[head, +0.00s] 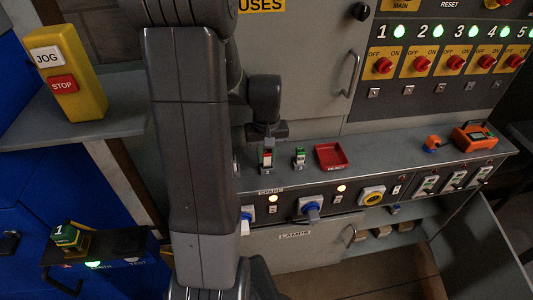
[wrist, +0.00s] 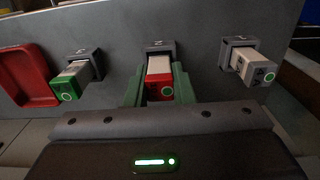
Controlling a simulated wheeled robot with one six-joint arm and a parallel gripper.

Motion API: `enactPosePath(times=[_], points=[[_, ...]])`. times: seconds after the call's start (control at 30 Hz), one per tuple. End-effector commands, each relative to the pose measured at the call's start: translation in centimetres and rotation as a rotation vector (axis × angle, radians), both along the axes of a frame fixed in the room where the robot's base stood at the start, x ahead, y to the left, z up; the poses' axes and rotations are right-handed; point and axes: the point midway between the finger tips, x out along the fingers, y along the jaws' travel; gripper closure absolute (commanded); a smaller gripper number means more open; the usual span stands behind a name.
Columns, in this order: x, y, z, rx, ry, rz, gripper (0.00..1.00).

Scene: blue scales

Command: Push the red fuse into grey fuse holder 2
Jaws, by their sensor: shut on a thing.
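The holder's number is too small to read. In the head view the red fuse (head: 266,157) is upright on the grey ledge under my gripper (head: 267,143).
A green-ended fuse (wrist: 66,87) stands in the left holder (wrist: 84,54), a grey fuse (wrist: 260,72) in the right one. A red tray (wrist: 24,75) lies beyond the green fuse. On the ledge (head: 390,146), an orange device (head: 473,137) stands far right.

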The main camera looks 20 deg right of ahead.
Motion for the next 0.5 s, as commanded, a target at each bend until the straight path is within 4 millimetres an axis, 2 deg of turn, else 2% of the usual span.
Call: enactPosePath(times=[0.5], points=[[0.01, 0.0, -1.04, 0.0, 0.0, 0.0, 1.0]])
